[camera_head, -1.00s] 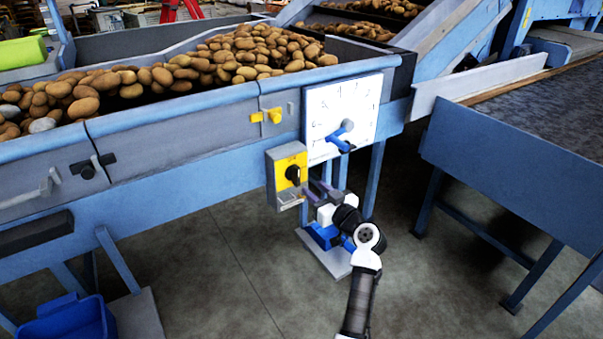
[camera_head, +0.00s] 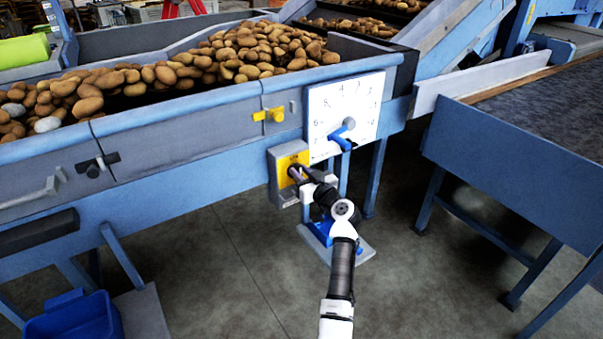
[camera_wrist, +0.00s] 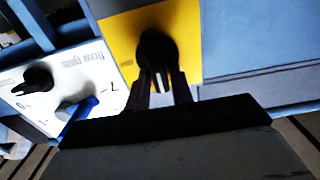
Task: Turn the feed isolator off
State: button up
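The feed isolator is a grey box (camera_head: 274,180) with a yellow plate (camera_head: 283,161) on the machine's side, below the feed hopper. Its black rotary knob (camera_wrist: 157,48) shows in the wrist view on the yellow plate, with its grip bar pointing down in that picture. In the head view my gripper mostly hides the knob. My gripper (camera_head: 300,177) is at the front of the isolator. In the wrist view the two dark fingers of my gripper (camera_wrist: 164,82) are apart, one on each side of the knob's lower part. I cannot tell whether they touch it.
Right of the isolator is a white dial panel (camera_head: 345,107) with a blue pointer (camera_head: 342,140). A yellow latch (camera_head: 269,115) sits above. Potatoes (camera_head: 240,55) fill the hopper. A blue crate (camera_head: 70,318) stands on the floor at left. Floor in front is clear.

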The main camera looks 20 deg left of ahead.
grip_shut()
jog(key=shift+m+b, duration=0.3)
jog(key=shift+m, duration=0.1)
jog(key=m, duration=0.1)
jog(key=m+b, duration=0.1)
jog(key=shift+w+d+f+m, duration=0.15)
jog(key=shift+w+m, duration=0.05)
jog(key=shift+m, duration=0.2)
jog(key=m, duration=0.4)
jog(key=m+p, duration=0.1)
jog(key=m, duration=0.4)
jog(key=f+m, duration=0.1)
jog(key=m, duration=0.4)
jog(key=shift+w+d+f+p, duration=0.1)
jog(key=shift+w+d+p, duration=0.25)
jog(key=shift+w, duration=0.05)
jog(key=shift+f+m, duration=0.1)
jog(key=shift+m, duration=0.2)
